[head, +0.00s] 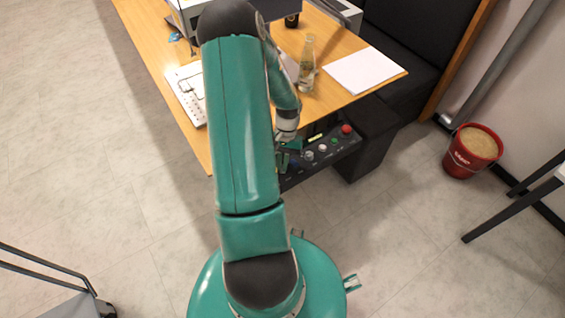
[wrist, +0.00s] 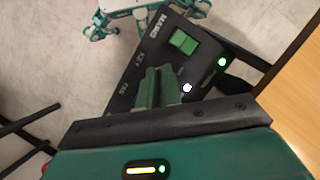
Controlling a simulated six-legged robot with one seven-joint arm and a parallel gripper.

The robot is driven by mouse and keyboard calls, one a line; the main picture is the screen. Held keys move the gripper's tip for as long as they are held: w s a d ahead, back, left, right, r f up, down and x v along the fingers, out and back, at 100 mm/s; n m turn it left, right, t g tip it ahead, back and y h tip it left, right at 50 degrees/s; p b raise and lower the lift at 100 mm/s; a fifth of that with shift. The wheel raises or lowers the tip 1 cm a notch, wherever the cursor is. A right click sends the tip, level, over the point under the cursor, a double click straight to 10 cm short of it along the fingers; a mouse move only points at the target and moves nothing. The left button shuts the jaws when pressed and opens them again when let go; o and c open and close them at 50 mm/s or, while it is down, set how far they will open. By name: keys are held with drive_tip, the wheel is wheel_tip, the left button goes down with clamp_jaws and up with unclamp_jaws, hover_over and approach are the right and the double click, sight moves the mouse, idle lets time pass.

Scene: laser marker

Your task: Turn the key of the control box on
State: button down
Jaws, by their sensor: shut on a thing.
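The black control box (head: 322,160) is mounted under the front edge of the table, with a row of buttons and a red knob (head: 347,129). In the wrist view its panel (wrist: 125,84) carries a KEY label. My gripper (head: 284,157) is at the left part of the panel. In the wrist view its two green fingers (wrist: 157,88) are together beside the KEY label, shut on the key. The key itself is hidden by the fingers, so its angle cannot be told. A green switch (wrist: 184,42), a lit green button (wrist: 222,62) and a lit white button (wrist: 187,88) are close by.
The wooden table (head: 322,99) holds a glass bottle (head: 307,65), white paper (head: 364,70) and a white keyboard-like device (head: 187,93). A red bucket (head: 473,151) is farther right.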

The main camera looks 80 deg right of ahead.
drive_tip(key=c, duration=1.6)
unclamp_jaws()
drive_tip(key=v, duration=1.4)
drive_tip(key=shift+a, duration=0.1)
